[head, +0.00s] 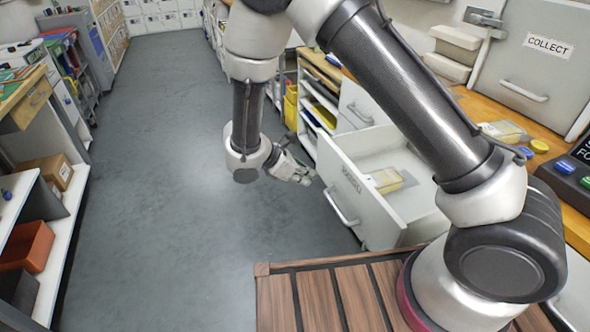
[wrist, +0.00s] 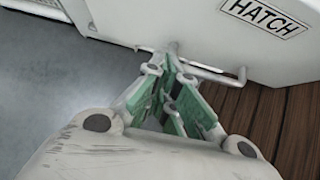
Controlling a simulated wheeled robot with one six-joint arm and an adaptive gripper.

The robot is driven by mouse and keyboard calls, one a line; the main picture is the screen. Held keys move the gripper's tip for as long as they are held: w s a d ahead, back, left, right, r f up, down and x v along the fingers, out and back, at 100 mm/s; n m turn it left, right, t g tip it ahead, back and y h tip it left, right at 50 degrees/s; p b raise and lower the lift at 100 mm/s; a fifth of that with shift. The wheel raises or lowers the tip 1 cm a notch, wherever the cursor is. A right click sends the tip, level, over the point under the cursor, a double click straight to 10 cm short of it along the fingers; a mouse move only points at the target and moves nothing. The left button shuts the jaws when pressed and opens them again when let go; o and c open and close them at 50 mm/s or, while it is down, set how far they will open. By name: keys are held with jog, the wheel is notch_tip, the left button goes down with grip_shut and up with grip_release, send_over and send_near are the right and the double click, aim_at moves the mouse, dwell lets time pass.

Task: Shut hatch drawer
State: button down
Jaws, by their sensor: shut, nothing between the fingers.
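The hatch drawer (head: 361,218) is pulled open from the white cabinet at the right in the head view. A yellow-and-clear packet (head: 386,180) lies inside it. Its white front (wrist: 215,40) fills the top of the wrist view, with a HATCH label and a bar handle (wrist: 215,75); the handle also shows in the head view (head: 340,207). My gripper (head: 306,178) is shut and empty, just outside the drawer front. In the wrist view its fingertips (wrist: 173,52) are at the handle's left part; whether they touch it I cannot tell.
The grey floor (head: 190,180) to the left is clear. A wooden slatted deck (head: 340,295) lies below the drawer. The wooden counter (head: 475,108) behind carries a clear tray, blue and yellow lids, a button box (head: 570,172) and a COLLECT panel (head: 530,75). Shelves stand along the left.

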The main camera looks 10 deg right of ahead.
aim_at(332, 180)
jog(key=shift+w+d+f, duration=0.15)
jog(key=shift+w+d, duration=0.05)
jog(key=shift+d, duration=0.6)
jog(key=shift+w+d+f, duration=0.2)
jog(key=shift+w+d, duration=0.05)
jog(key=shift+d, duration=0.6)
jog(key=shift+w+d+f, duration=0.15)
jog(key=shift+w+d, duration=0.05)
jog(key=shift+d, duration=0.6)
